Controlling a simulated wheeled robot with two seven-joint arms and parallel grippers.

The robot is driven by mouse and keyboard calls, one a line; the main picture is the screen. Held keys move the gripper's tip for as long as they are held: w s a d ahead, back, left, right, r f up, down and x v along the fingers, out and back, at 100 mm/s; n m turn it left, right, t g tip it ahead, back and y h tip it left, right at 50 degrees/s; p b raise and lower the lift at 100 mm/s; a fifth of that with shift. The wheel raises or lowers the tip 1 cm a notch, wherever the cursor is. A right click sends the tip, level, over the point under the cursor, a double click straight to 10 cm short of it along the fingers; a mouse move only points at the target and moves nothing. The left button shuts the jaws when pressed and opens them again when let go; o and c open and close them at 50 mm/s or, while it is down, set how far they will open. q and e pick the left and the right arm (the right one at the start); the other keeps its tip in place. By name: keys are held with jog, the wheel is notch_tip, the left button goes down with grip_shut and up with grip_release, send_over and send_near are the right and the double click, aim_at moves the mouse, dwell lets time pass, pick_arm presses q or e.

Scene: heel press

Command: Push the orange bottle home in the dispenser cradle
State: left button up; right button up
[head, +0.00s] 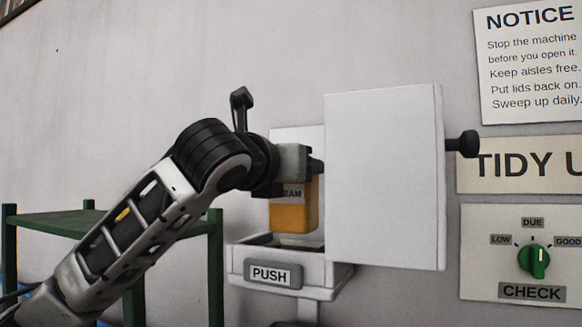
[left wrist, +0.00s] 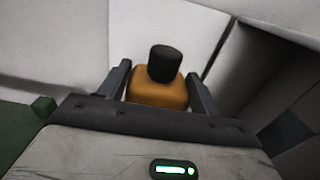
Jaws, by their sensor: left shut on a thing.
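The orange bottle (head: 294,208) hangs upright below my left gripper (head: 314,164) in the head view, just above the dispenser cradle (head: 236,261), a white tray with a PUSH label. In the left wrist view the orange bottle (left wrist: 158,90) with its black cap sits between the two fingers of my left gripper (left wrist: 157,80), which is shut on it. Part of the bottle's label shows; its upper part is hidden behind the gripper. Whether its base touches the cradle is hard to tell. My right gripper is not in view.
A white door panel (head: 384,175) with a black knob (head: 468,144) stands open right of the bottle. A CHECK panel (head: 500,265) with a green dial is on the wall at the right. A green shelf frame (head: 60,219) stands at the left, behind my arm.

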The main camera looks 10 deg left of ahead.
aim_at(287, 203)
pick_arm(q)
jog(key=shift+s+a+f, duration=0.1)
jog(key=shift+s+f, duration=0.05)
jog(key=shift+s, duration=0.1)
jog(key=shift+f, duration=0.1)
dwell(0.3)
jog(key=shift+f, duration=0.65)
jog(key=shift+f+b, duration=0.1)
jog(key=shift+b, duration=0.2)
jog(key=shift+f, duration=0.7)
jog(key=shift+f+b, duration=0.3)
dwell(0.3)
jog(key=shift+f+p, duration=0.15)
jog(key=shift+p, duration=0.45)
dwell(1.6)
jog(key=shift+f, duration=0.6)
dwell(1.6)
